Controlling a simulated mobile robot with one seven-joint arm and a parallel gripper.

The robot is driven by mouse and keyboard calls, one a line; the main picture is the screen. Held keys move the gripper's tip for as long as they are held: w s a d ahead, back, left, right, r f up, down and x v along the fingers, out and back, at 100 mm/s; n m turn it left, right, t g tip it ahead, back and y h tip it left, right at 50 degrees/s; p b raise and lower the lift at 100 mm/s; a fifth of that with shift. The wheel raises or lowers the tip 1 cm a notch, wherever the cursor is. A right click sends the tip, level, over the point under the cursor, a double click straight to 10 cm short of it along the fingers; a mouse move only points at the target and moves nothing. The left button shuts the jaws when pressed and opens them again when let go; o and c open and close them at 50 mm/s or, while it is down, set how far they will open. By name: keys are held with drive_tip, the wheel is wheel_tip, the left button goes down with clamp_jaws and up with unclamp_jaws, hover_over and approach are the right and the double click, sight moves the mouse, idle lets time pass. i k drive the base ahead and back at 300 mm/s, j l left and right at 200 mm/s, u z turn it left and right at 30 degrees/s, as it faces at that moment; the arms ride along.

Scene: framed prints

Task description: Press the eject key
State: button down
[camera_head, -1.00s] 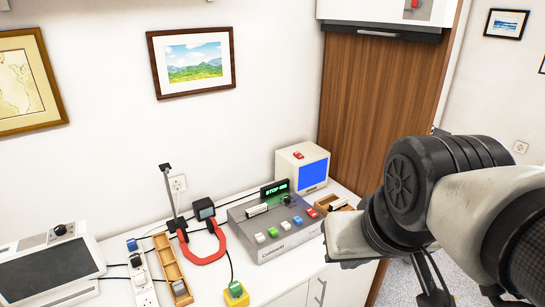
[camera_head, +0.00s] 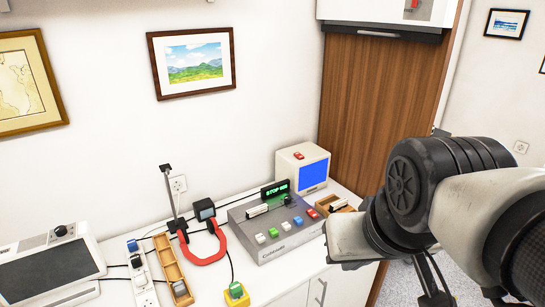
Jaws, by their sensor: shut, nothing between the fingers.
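A grey console (camera_head: 290,245) stands on the white counter, in the middle of the head view. Its front row holds a white key (camera_head: 260,239), a green key (camera_head: 273,232), blue-toned keys (camera_head: 298,220) and a red key (camera_head: 313,213). Any key labels are too small to read, so I cannot tell which is the eject key. A dark display (camera_head: 275,189) with green text stands at its back. My arm comes in from the right and its pale link ends just right of the console. My gripper does not show.
A cream monitor (camera_head: 302,165) with a blue screen stands behind the console. A red horseshoe-shaped piece (camera_head: 205,260), a wooden tray (camera_head: 168,265), a power strip (camera_head: 143,280) and a yellow-based button (camera_head: 236,294) lie to the left. A small wooden box (camera_head: 342,209) sits at right.

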sight(298, 220)
drive_tip(key=i+l+u, duration=0.6)
drive_tip(key=l+u, duration=0.2)
drive_tip(key=i+l+u, duration=0.1)
drive_tip(key=l, duration=0.5)
drive_tip(key=j+u, duration=0.1)
drive_tip(key=j, duration=0.1)
